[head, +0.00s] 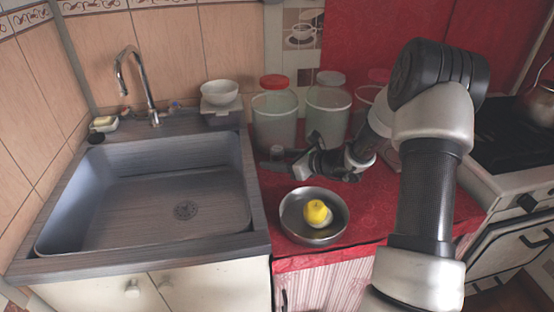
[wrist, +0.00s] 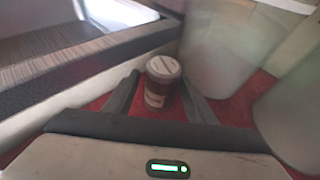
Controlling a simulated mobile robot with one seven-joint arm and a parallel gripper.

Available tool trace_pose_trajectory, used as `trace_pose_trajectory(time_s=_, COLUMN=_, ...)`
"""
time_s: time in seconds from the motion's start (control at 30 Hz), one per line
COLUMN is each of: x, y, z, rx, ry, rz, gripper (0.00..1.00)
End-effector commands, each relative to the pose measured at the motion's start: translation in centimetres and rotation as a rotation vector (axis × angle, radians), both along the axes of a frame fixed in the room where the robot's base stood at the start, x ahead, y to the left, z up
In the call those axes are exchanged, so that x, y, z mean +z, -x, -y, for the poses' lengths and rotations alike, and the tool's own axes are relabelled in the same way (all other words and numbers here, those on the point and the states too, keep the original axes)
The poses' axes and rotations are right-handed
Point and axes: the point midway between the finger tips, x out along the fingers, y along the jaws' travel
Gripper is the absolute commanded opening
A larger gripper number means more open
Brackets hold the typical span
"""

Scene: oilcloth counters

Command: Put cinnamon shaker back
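The cinnamon shaker (wrist: 160,85) is a small brown-red container with a white lid and a pale label. In the wrist view it stands upright on the red counter, between the two fingers of my gripper (wrist: 158,88). The fingers are spread, with a visible gap on the shaker's left; on its right I cannot tell whether the finger touches. In the head view my gripper (head: 284,163) reaches left, low over the counter beside the sink. A small pale top (head: 277,151), likely the shaker's lid, shows there; the rest is hidden by the gripper.
Large translucent jars (head: 275,125) stand close behind the gripper, at right in the wrist view (wrist: 225,50). The sink (head: 150,195) borders on the left. A metal bowl (head: 290,222) with a yellow fruit (head: 316,211) is in front. A stove (head: 500,135) is at right.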

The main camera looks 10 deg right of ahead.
Motion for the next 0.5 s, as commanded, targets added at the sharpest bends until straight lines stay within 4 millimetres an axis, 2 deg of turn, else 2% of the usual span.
trace_pose_trajectory(time_s=0.27, x=0.6, y=0.2, z=0.2, rx=-0.001, ry=0.000, rz=0.000, gripper=0.51)
trace_pose_trajectory(time_s=0.5, x=2.4, y=3.3, z=3.0, rx=-0.003, ry=0.002, rz=0.000, gripper=0.51)
